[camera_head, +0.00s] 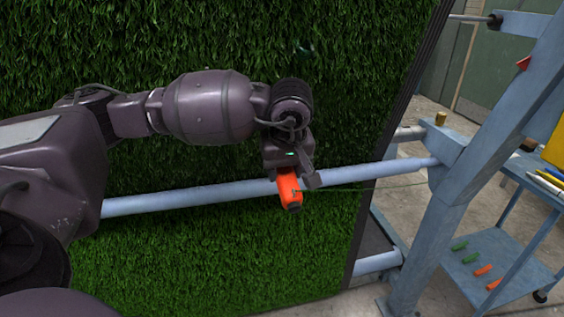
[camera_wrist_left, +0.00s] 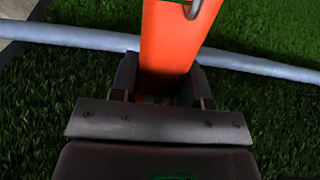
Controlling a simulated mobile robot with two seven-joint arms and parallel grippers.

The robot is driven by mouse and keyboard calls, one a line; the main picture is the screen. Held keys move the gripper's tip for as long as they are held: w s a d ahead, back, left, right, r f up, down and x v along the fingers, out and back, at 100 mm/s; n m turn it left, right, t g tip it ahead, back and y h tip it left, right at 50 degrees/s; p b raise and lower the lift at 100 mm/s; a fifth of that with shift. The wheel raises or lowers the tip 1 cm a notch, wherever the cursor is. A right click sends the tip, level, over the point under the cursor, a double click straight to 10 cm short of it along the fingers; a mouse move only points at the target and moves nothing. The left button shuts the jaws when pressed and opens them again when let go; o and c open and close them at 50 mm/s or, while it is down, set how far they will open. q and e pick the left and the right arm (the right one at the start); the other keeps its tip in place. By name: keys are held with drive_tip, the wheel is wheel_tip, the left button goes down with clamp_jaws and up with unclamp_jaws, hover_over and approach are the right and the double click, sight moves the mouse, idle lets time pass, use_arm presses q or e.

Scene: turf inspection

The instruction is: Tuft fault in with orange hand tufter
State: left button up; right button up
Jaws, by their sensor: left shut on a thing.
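The orange hand tufter (camera_head: 289,186) is held in my left gripper (camera_head: 290,172), in front of the turf and close to the pale blue bar. It also shows in the left wrist view (camera_wrist_left: 172,38), sticking out between the two fingers of my left gripper (camera_wrist_left: 163,85). The fingers are shut on it. A thin green strand runs from the tufter to the right. The green turf (camera_head: 230,245) hangs as a large sheet behind my arm. I cannot make out the fault clearly; my arm hides part of the turf. My right gripper is not in view.
A pale blue bar (camera_head: 190,198) crosses in front of the turf and joins a blue-grey frame (camera_head: 425,215) at the right. A blue cart (camera_head: 515,262) beyond it carries several green and orange items on its lower shelf. Concrete floor shows between them.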

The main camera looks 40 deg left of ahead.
sight(291, 187)
use_arm(q)
drive_tip(key=shift+s+d+f, duration=0.3)
drive_tip(key=shift+s+d, duration=0.35)
drive_tip(key=shift+d, duration=0.1)
drive_tip(key=shift+s+d+f, duration=0.15)
drive_tip(key=shift+s+d, duration=0.25)
drive_tip(key=shift+d, duration=0.1)
drive_tip(key=shift+s+d+f, duration=0.2)
drive_tip(key=shift+s+d, duration=0.3)
drive_tip(key=shift+d, duration=0.05)
drive_tip(key=shift+s+d, duration=0.1)
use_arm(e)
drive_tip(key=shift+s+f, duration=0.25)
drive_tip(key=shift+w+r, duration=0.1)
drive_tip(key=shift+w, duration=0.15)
